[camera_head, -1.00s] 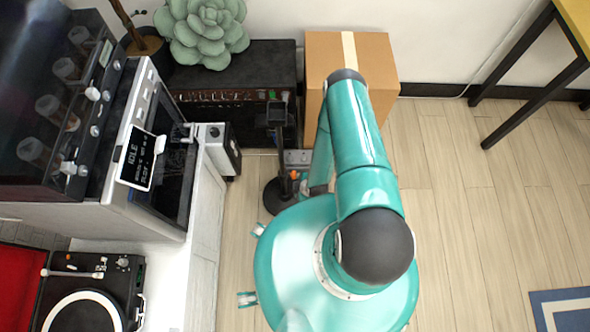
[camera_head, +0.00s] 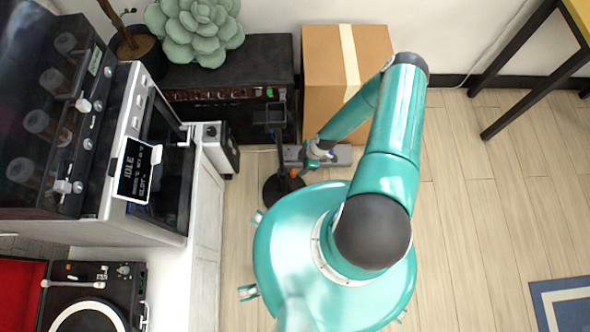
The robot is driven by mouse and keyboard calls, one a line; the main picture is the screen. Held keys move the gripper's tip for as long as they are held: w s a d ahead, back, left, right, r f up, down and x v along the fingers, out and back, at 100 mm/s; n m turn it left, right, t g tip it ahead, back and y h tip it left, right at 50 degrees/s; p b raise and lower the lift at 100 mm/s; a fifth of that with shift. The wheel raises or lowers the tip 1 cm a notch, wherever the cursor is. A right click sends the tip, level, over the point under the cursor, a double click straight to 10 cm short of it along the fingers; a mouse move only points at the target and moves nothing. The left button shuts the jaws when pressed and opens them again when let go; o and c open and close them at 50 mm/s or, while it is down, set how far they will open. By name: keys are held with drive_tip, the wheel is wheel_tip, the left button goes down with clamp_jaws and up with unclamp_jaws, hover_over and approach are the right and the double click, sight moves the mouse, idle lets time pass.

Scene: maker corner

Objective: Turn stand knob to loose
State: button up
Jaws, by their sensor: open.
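The stand (camera_head: 270,150) is a dark upright post with a round black base and a flat head at the top, on the wood floor left of my body. A small orange knob (camera_head: 293,172) shows low on its post. My gripper (camera_head: 308,167) is just right of the post, close to the knob. It looks open, with nothing seen between its fingers. I cannot tell whether a finger touches the knob. My teal arm reaches in from the right.
A black amplifier (camera_head: 225,100) and a cardboard box (camera_head: 320,70) stand behind the stand. A white cabinet with a machine is at left.

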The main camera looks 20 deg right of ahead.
sight(294, 173)
drive_tip(key=x, duration=0.7)
drive_tip(key=shift+a+f, duration=0.1)
drive_tip(key=shift+f, duration=0.05)
drive_tip(key=c, duration=1)
